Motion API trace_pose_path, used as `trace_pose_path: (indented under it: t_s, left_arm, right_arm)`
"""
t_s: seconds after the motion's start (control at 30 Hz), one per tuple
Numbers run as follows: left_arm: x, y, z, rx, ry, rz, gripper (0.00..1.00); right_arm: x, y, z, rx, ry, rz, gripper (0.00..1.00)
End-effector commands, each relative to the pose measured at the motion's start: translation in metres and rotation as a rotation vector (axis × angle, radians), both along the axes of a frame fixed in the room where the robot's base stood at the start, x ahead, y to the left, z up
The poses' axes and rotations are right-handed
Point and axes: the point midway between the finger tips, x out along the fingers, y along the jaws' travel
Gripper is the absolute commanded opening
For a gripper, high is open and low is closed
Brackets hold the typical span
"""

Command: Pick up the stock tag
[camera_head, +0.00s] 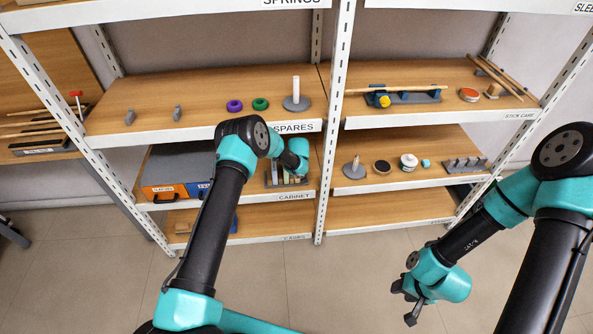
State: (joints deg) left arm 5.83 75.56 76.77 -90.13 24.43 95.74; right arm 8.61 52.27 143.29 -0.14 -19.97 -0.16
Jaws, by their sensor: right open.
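I cannot make out a thing that is clearly the stock tag; small items on the shelves are too small to tell. My right gripper (412,302) is open and empty at the lower right, over the floor in front of the shelves. My left arm reaches up across the middle, with its wrist in front of the shelf marked CABINET. The left gripper's fingers do not show.
The SPARES shelf (205,90) holds two small grey pieces, a purple ring (234,106), a green ring (260,104) and a grey peg stand (296,101). An orange-and-grey box (165,187) sits below. Bare floor (310,285) lies in front.

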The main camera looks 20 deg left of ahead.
Motion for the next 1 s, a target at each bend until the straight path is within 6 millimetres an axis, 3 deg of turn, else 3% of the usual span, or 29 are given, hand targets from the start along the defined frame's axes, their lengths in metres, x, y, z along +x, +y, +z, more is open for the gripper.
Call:
trace_pose_path:
  t_s: [0.27,0.63,1.0]
  left_arm:
    - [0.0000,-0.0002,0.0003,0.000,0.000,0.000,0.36]
    - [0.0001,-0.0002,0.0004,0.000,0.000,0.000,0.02]
    - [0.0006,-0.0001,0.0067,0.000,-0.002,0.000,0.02]
  right_arm:
    - [0.0000,0.0000,0.0000,0.000,0.000,0.000,0.43]
    - [0.0000,0.0000,0.0000,0.000,0.000,0.000,0.43]
    - [0.0000,0.0000,0.0000,0.000,0.000,0.000,0.43]
